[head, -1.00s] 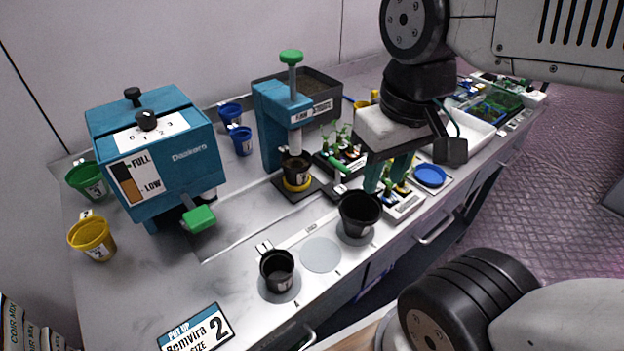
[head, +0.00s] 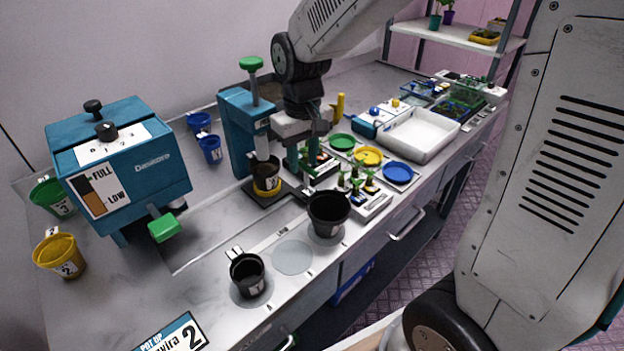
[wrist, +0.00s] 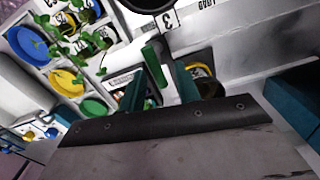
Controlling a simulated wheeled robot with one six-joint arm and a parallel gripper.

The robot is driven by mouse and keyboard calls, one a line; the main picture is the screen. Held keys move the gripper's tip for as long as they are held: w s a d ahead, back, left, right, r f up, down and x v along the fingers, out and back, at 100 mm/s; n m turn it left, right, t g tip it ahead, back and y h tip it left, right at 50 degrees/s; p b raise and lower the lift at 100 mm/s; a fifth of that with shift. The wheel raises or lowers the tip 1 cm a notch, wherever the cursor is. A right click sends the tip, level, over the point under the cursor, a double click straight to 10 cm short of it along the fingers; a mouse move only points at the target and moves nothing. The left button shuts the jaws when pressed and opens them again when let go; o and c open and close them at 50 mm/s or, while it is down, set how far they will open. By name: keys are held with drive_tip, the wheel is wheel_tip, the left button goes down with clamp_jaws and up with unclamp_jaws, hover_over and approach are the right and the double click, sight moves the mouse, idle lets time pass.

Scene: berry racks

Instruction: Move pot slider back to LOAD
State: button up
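The pot slider (head: 266,195) is a dark plate with a yellow ring. It sits under the teal press (head: 240,128), at the far end of the metal track (head: 215,245), and holds a dark pot (head: 266,173). The pot and yellow ring show partly behind a finger in the wrist view (wrist: 203,75). A LOAD label (head: 283,231) is on the bench beside the track. My gripper (head: 305,176) is low beside the slider's right side, near its short handle. Its two teal fingers are apart in the wrist view (wrist: 160,72), with a green piece near their tips. Contact with the handle is unclear.
A large black pot (head: 328,212) stands just in front of my gripper, and a smaller one (head: 248,275) is nearer. Seedling trays (head: 365,190) and coloured dishes (head: 397,172) lie to the right. The teal dispenser (head: 120,165) stands left. The track's near part is clear.

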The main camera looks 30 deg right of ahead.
sight(306, 180)
drive_tip(key=f, duration=0.6)
drive_tip(key=shift+d+f, duration=0.3)
clamp_jaws()
drive_tip(key=shift+a, duration=0.15)
